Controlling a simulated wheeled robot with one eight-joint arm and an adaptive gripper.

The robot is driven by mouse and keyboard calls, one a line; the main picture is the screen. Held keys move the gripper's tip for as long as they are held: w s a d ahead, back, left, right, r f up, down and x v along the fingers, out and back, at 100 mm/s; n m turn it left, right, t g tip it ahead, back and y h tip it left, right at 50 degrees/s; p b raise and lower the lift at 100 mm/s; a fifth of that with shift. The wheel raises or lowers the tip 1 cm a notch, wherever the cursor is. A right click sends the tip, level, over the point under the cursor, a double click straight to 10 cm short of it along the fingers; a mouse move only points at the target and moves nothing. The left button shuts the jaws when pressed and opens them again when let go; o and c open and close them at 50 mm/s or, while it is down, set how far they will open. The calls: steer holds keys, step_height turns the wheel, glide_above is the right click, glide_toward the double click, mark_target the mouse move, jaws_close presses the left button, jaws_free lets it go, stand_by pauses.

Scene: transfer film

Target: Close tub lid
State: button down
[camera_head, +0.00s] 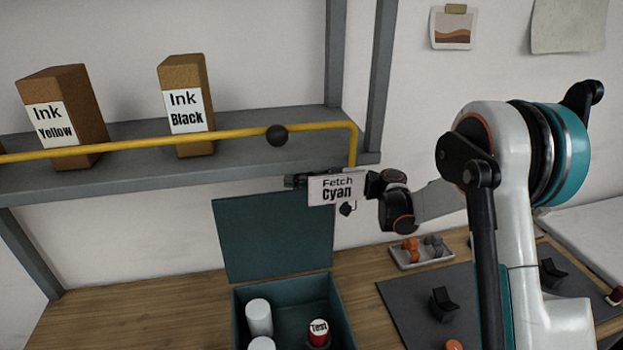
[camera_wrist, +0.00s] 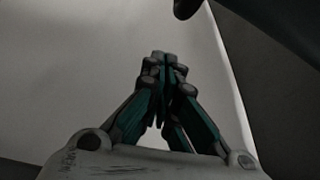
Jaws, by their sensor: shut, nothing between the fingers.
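The teal tub (camera_head: 288,291) stands on the wooden bench in the head view. Its lid (camera_head: 275,237) is open, standing upright and leaning slightly back at the tub's rear edge. Inside are white cylinders (camera_head: 259,317) and a red jar labelled Test (camera_head: 318,332). My gripper (camera_head: 291,181) is near the lid's upper right edge, below the shelf, partly hidden behind a "Fetch Cyan" card (camera_head: 337,188). I cannot tell whether it touches the lid. In the wrist view my gripper (camera_wrist: 160,58) has its fingers together with nothing between them.
A grey shelf (camera_head: 240,155) with a yellow rail (camera_head: 225,134) runs above the lid. It carries an Ink Yellow box (camera_head: 68,110) and an Ink Black box (camera_head: 186,105). A small tray (camera_head: 422,262) and dark mat (camera_head: 400,300) lie right of the tub. The bench left is clear.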

steer(key=s, duration=0.1)
steer(key=s+d, duration=0.1)
steer(key=s, duration=0.1)
steer(key=shift+s+d+f, duration=0.1)
stand_by(0.3)
